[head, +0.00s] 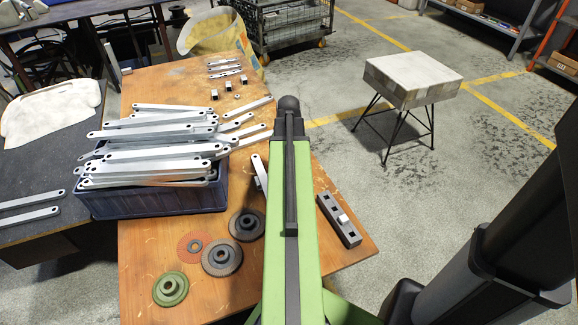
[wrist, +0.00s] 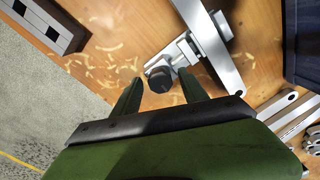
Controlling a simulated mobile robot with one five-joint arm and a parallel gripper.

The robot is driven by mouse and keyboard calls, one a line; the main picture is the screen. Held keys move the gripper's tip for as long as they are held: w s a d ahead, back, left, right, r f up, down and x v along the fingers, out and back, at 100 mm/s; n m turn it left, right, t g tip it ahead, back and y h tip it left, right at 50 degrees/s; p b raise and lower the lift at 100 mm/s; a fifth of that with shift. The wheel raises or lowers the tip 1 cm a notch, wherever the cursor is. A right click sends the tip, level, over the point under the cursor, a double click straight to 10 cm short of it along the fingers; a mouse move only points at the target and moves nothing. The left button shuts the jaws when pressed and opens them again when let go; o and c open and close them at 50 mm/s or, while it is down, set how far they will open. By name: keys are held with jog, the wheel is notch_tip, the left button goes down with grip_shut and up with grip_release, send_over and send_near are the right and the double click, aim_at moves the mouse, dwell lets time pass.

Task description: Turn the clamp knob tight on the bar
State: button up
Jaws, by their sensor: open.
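In the wrist view a silver clamp (wrist: 178,50) sits against a flat grey metal bar (wrist: 211,48). Its dark round knob (wrist: 158,84) faces my gripper. My gripper (wrist: 161,77) is open, with one green finger on each side of the knob. The fingertips look close to the knob, with a small gap at the left; I cannot tell how deep the knob sits between them. In the head view a bit of the bar (head: 259,170) shows left of my green arm. The arm hides the clamp, knob and gripper there.
A blue crate (head: 150,204) heaped with galvanized brackets (head: 155,150) stands on the wooden table at left. Several grinding discs (head: 222,258) lie in front. A dark block with square holes (head: 339,220) lies right of my arm. A stool (head: 411,80) stands on the floor.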

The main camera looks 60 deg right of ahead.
jog(key=n, duration=0.6)
jog(key=shift+c, duration=0.4)
grip_shut()
